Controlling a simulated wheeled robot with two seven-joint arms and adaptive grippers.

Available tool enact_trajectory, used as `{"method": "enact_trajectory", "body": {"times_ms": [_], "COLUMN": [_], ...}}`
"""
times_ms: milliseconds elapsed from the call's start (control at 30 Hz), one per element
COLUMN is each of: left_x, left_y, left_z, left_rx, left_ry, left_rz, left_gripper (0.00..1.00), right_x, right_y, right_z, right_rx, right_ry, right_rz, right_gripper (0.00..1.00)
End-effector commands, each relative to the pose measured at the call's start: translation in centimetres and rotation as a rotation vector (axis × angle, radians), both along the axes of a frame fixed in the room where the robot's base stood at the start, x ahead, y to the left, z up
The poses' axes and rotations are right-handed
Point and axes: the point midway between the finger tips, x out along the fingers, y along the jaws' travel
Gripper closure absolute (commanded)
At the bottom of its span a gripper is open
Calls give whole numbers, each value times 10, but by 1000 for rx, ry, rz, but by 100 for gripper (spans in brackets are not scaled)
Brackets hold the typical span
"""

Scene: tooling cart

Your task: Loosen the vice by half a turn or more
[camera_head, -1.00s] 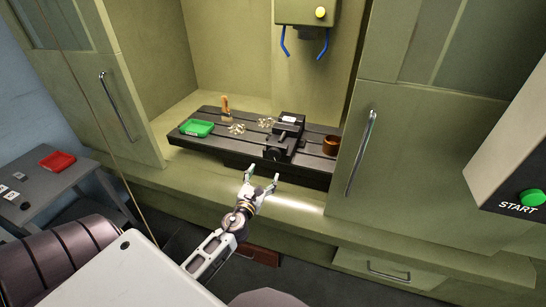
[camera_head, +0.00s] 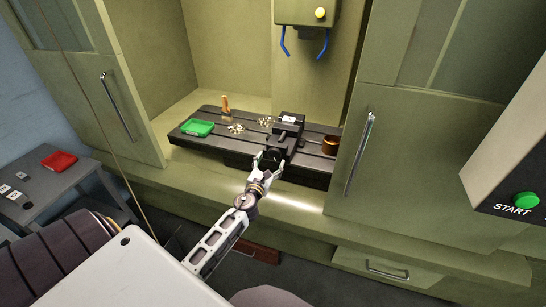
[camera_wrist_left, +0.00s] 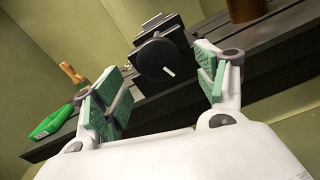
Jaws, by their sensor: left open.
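The black vice (camera_head: 287,132) stands on the dark slotted machine table (camera_head: 213,116). Its round black knob faces my left gripper and shows in the left wrist view (camera_wrist_left: 160,60) with a white mark at its lower right. My left gripper (camera_head: 268,162) is open, with its fingertips at the front of the vice near the knob. In the left wrist view the green-padded fingers (camera_wrist_left: 158,84) stand apart on both sides of the knob, which lies between and beyond them. I cannot tell whether they touch it. The right gripper is not in view.
A green tray (camera_head: 197,128), metal chips (camera_head: 236,128) and an orange-handled brush (camera_head: 225,104) lie left of the vice. A brown pot (camera_head: 331,145) stands to its right. The machine doors (camera_head: 372,165) flank the opening. A yellow-buttoned machine head (camera_head: 305,12) with blue hoses hangs above.

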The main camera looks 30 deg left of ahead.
Motion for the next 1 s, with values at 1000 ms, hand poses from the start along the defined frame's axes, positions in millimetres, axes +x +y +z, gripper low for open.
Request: {"method": "enact_trajectory", "body": {"times_ms": [1000], "left_x": [40], "left_y": [10], "left_z": [0], "left_rx": [-1], "left_ry": [0], "left_rz": [0], "left_gripper": [29], "right_x": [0], "right_y": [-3], "right_z": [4], "right_rx": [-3], "right_ry": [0], "right_rz": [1], "right_gripper": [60]}}
